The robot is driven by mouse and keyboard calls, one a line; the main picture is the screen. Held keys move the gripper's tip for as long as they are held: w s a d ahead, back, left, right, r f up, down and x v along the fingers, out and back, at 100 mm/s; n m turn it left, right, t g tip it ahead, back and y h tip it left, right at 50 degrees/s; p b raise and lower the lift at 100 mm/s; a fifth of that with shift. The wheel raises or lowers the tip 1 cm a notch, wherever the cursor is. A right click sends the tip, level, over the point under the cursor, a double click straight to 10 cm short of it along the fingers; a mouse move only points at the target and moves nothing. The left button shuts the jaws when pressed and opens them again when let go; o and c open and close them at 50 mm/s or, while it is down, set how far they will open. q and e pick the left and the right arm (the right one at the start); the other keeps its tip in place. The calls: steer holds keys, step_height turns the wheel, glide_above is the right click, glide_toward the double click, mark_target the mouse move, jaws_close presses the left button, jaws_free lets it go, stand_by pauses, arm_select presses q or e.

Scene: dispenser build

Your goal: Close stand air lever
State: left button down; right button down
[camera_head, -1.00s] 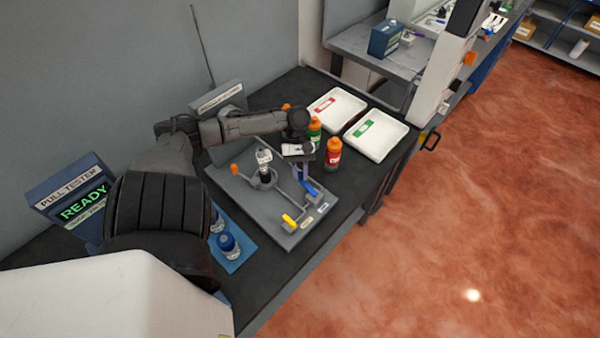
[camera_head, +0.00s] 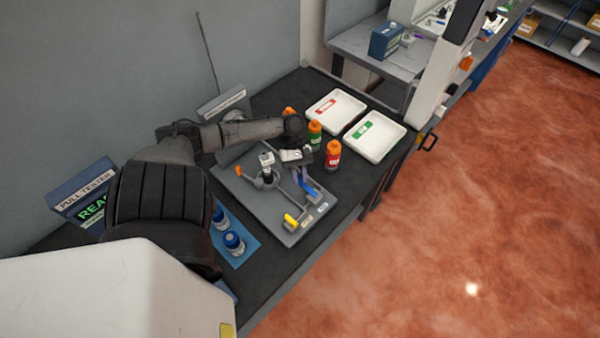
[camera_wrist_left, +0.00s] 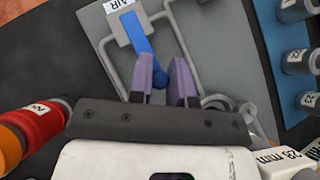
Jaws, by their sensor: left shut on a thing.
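The grey stand (camera_head: 255,205) lies on the dark bench with a blue lever (camera_head: 308,187) near its right side. In the left wrist view the blue lever (camera_wrist_left: 138,32) runs from a block beside the AIR label (camera_wrist_left: 117,5) down between my fingers. My left gripper (camera_head: 302,175) reaches over the stand from the left. Its purple fingers (camera_wrist_left: 167,82) are shut on the free end of the blue lever, which is partly hidden between them. The stand also carries a yellow lever (camera_head: 290,220), an orange-tipped lever (camera_head: 239,171) and a white-topped fitting (camera_head: 266,161). My right gripper is not in view.
Orange-capped bottles, one red (camera_head: 333,155) and one green (camera_head: 314,134), stand close beyond my left gripper. Two white trays (camera_head: 402,143) are behind them. A pull tester (camera_head: 82,190) is far left.

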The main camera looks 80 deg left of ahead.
arm_select(q)
steer(key=shift+s+f, duration=0.15)
steer(key=shift+f, duration=0.05)
steer(key=c, duration=1.1)
jaws_free()
steer(key=shift+d, duration=0.1)
steer(key=shift+o, duration=0.2)
steer(key=shift+r, duration=0.15)
steer(key=shift+a+r, duration=0.2)
steer(key=shift+a, duration=0.15)
steer(key=v, duration=1.3)
steer(key=shift+p, duration=0.45)
